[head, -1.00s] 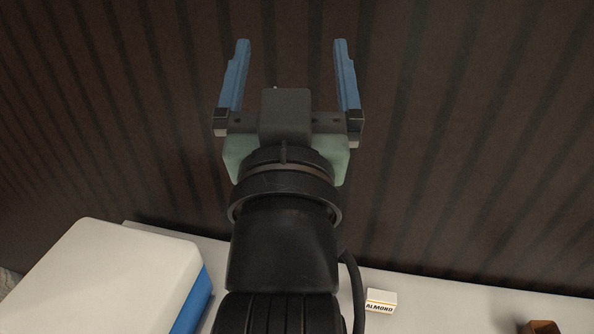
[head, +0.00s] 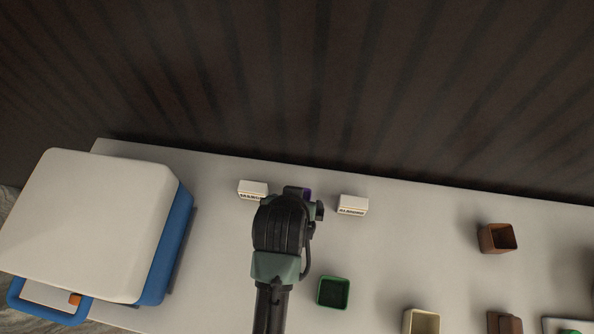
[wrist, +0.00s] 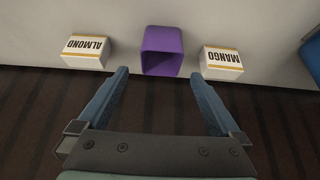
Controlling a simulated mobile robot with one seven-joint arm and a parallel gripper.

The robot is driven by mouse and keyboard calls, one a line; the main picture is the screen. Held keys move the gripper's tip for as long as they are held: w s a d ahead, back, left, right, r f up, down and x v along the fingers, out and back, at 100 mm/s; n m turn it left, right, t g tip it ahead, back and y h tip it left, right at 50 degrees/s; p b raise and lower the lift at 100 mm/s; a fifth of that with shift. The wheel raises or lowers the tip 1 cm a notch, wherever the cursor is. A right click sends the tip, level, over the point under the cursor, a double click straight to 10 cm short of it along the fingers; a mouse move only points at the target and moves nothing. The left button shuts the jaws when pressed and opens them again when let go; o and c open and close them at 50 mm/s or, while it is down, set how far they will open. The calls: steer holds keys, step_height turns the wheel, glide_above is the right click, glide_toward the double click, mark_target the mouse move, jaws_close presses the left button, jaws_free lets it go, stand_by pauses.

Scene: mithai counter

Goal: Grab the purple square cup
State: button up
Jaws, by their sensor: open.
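The purple square cup (wrist: 162,50) stands on the pale counter between two small labelled boxes in the wrist view, its square opening facing the camera. In the head view only a sliver of the cup (head: 307,193) shows; my arm hides the rest. My gripper (wrist: 160,75) is open and empty in the wrist view. Its two blue fingers point at the cup, one toward each side of it, with the tips near its open end. I cannot tell whether they touch it. In the head view the fingers are hidden behind my wrist.
The almond box (wrist: 87,51) and mango box (wrist: 221,63) stand close on either side of the cup. A green cup (head: 333,292), cream cup (head: 421,321) and brown cup (head: 497,238) stand rightward. A white-lidded blue cooler (head: 95,225) stands left. A dark wall rises behind.

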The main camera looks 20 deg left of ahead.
steer(key=shift+s+p+x, duration=0.2)
steer(key=shift+p+x, duration=0.1)
steer(key=shift+x, duration=2.85)
steer(key=shift+f, duration=0.1)
steer(key=c, duration=1.3)
